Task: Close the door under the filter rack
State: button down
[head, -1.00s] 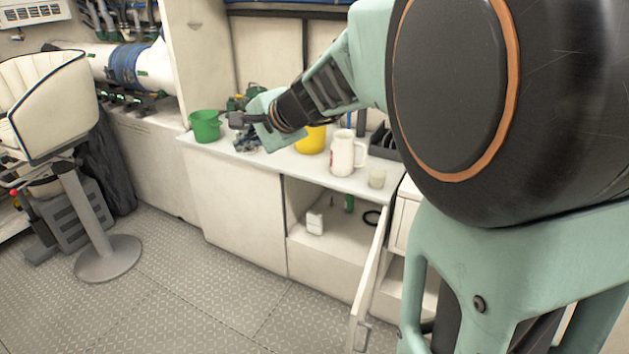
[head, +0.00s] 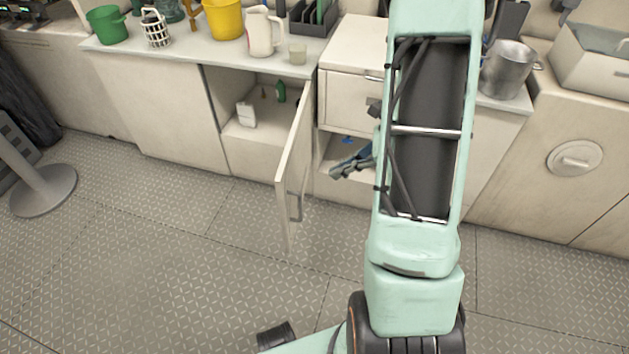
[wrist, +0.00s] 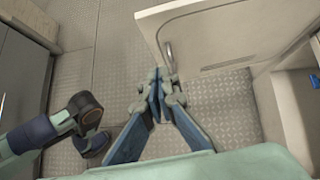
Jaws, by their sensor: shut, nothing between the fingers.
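The cabinet door (head: 294,172) stands wide open, swung out from the right side of a low cupboard under the counter. Its metal handle (head: 295,206) is on the face turned to the right. Through the cupboard opening, a white bottle (head: 246,115) and a green bottle (head: 280,92) show inside. My gripper (head: 336,173) is shut and empty, to the right of the door and apart from it in the head view. In the wrist view, the gripper (wrist: 160,85) is near the door (wrist: 215,40) and its handle (wrist: 169,55); contact cannot be told.
A rack (head: 314,18) stands on the counter (head: 190,50) among a pitcher, a cup and pots. Drawers (head: 352,100) and an open shelf are right of the door. The patterned metal floor (head: 180,260) in front is clear.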

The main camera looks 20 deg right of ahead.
aim_at(284, 188)
jog(key=b+x, duration=0.1)
jog(key=x, duration=0.3)
jog(key=a+r+b+x, duration=0.1)
jog(key=x, duration=0.3)
jog(key=b+x, duration=0.1)
jog(key=x, duration=0.3)
jog(key=shift+w+a+r, duration=0.3)
jog(key=shift+w, duration=0.05)
jog(key=shift+w+a, duration=0.25)
jog(key=shift+a, duration=0.1)
jog(key=shift+a, duration=0.1)
